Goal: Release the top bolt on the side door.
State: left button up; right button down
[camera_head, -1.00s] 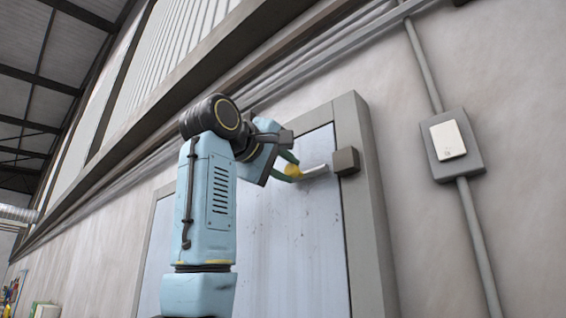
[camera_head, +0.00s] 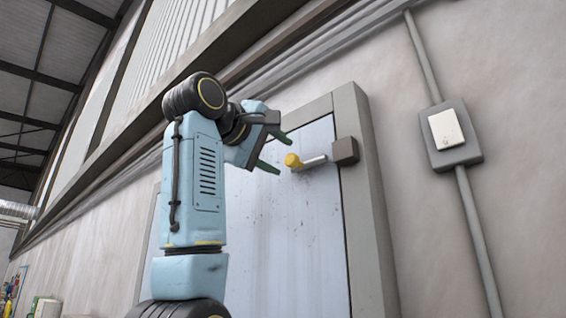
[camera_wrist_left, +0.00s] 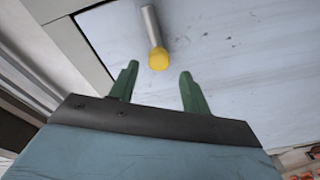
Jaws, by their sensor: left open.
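The side door (camera_head: 295,235) is a pale blue-grey panel in a grey frame. Its top bolt (camera_head: 315,162) is a silver rod with a yellow knob (camera_head: 292,160), and the rod's right end meets a dark block (camera_head: 345,151) on the frame. My left gripper (camera_head: 277,153) is open, with its green fingers just left of the knob and apart from it. In the left wrist view the bolt (camera_wrist_left: 151,27) and knob (camera_wrist_left: 158,59) show just beyond the open fingertips, roughly between them. My right gripper is not in view.
A grey wall box (camera_head: 447,130) with a white plate and a conduit is fixed to the wall right of the door. A ledge and pipes run above the door frame (camera_head: 360,190). The door face below the bolt is clear.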

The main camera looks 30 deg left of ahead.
pick_arm(q)
jog(key=s+b, duration=0.3)
jog(key=s, duration=0.7)
jog(key=shift+s+a, duration=0.2)
jog(key=shift+s, duration=0.15)
